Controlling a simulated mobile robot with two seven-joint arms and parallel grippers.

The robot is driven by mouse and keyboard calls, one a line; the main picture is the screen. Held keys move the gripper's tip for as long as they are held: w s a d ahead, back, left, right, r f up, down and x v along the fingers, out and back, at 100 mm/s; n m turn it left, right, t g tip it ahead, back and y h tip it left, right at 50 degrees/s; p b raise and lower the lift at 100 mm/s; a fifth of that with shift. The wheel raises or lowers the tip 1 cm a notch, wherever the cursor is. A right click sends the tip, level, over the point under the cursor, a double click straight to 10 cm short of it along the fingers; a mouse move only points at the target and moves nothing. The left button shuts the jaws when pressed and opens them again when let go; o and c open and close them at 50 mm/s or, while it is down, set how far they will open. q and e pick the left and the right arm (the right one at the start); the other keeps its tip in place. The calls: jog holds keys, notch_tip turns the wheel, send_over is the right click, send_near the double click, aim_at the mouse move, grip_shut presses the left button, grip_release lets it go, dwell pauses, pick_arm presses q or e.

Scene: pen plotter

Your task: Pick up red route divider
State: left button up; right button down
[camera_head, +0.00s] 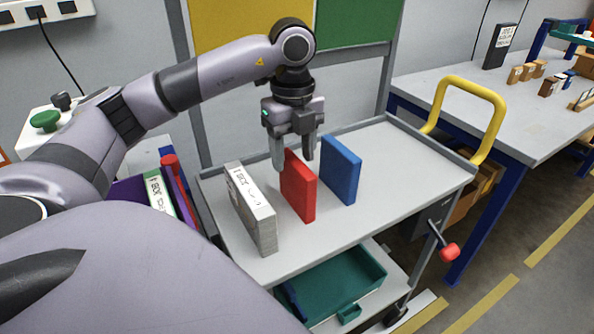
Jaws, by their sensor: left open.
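The red route divider (299,190) is a thin red panel standing upright on the grey cart top (385,205). My left gripper (293,160) points down at the upper end of the red divider, with its fingers apart. One finger shows to the left of the divider's top and the other to its right, behind or beside it; I cannot tell whether either touches. A blue divider (341,169) stands upright just to the right. A grey-white labelled block (252,208) stands to the left. My right gripper is not in view.
The cart has a raised rim and a yellow handle (497,115) at the right. A green tray (340,285) sits on the lower shelf. A purple bin (130,191) with labelled items is at the left. The cart top is clear right of the blue divider.

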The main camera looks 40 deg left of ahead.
aim_at(297, 162)
pick_arm(q)
jog(key=f, duration=0.4)
jog(key=shift+w+d+f, duration=0.15)
jog(key=shift+d+f, duration=0.15)
jog(key=shift+f, duration=0.1)
grip_shut()
jog(key=shift+r, duration=0.1)
